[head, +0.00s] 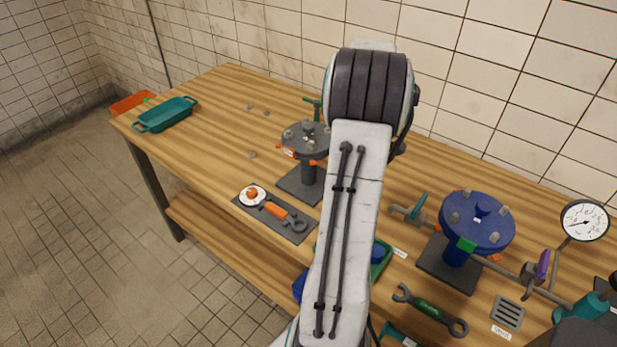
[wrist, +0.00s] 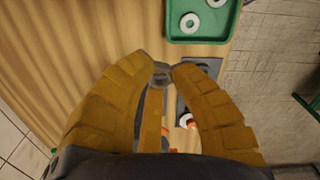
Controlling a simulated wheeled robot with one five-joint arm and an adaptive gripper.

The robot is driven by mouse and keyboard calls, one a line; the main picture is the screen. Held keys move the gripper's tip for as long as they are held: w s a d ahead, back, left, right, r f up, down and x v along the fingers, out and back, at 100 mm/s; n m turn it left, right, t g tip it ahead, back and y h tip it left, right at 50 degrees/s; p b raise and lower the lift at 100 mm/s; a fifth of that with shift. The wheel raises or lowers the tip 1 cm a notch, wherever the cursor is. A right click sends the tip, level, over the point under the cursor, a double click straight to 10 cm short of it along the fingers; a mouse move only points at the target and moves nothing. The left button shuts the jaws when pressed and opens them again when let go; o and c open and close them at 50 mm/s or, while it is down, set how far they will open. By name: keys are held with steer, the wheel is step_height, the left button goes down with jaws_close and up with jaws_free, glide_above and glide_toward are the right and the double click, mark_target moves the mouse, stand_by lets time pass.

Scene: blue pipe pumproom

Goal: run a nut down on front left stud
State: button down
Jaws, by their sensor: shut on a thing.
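In the wrist view my gripper (wrist: 160,68) has its two yellow-brown fingers closed at the tips on a small grey metal piece (wrist: 160,76). It looks like a nut, but most of it is hidden by the fingers. In the head view my arm hides the gripper. A grey flange on a stand (head: 306,137) has upright studs and orange tags. A blue flange (head: 477,222) on a second stand carries several grey studs or bolts around its rim. I cannot tell which stud is the front left one.
A green tray (wrist: 230,32) holds pale rings near the front edge. A dark mat (head: 242,205) holds an orange-handled wrench (head: 275,211). A green-handled wrench (head: 430,309), pipework and a gauge (head: 585,221) are at the right. A teal tray (head: 167,114) is far left; wood between is mostly clear.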

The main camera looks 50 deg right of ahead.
steer(key=s+d+r+n, duration=0.1)
steer(key=s+d+r, duration=0.1)
steer(key=s, duration=0.5)
steer(key=s+d+r, duration=0.2)
steer(key=s, duration=0.5)
step_height(320, 180, up, 4)
steer(key=f+n, duration=0.1)
glide_above(456, 215)
steer(key=shift+r, duration=0.25)
steer(key=shift+f, duration=0.45)
steer(key=shift+f+b, duration=2.45)
steer(key=shift+b, duration=0.2)
steer(key=shift+f, duration=0.25)
